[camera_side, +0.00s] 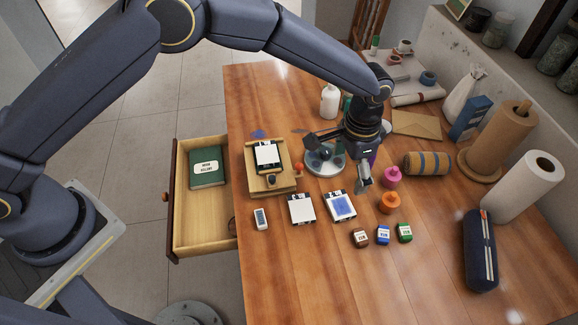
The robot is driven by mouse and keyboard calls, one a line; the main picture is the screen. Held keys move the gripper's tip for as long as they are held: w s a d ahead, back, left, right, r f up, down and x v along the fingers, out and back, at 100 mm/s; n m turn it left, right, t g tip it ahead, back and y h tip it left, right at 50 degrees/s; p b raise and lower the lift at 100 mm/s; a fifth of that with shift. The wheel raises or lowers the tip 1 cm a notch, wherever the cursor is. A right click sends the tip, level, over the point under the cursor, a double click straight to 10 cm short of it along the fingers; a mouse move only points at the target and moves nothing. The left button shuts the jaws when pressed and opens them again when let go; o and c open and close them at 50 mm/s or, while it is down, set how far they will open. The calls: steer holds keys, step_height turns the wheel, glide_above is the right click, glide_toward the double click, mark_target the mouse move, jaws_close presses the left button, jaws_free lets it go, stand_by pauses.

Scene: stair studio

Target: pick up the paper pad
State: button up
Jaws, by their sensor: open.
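Several white pads could be the paper pad; I cannot tell which one is meant. One white pad (267,156) with a dark edge lies on a small wooden stand (286,182) left of my gripper. A plain white pad (301,209) with dark corners lies flat on the table in front of the stand. A similar pad with a blue face (341,207) lies just right of it. My gripper (341,164) is open and empty, its fingers spread wide over a round dish (325,168). It is behind the two table pads and apart from them. It partly hides the dish.
Pink (392,177) and orange jars (390,202) stand right of my gripper. Small ink bottles (383,235) stand in front. A white bottle (329,101) is behind. An open drawer (181,220) holding a green book (207,167) juts out left. The table's front is clear.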

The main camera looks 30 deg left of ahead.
mark_target(340, 204)
step_height(340, 204, down, 13)
steer(key=shift+s+d+f, duration=0.1)
steer(key=c, duration=1)
steer(key=shift+r, duration=0.2)
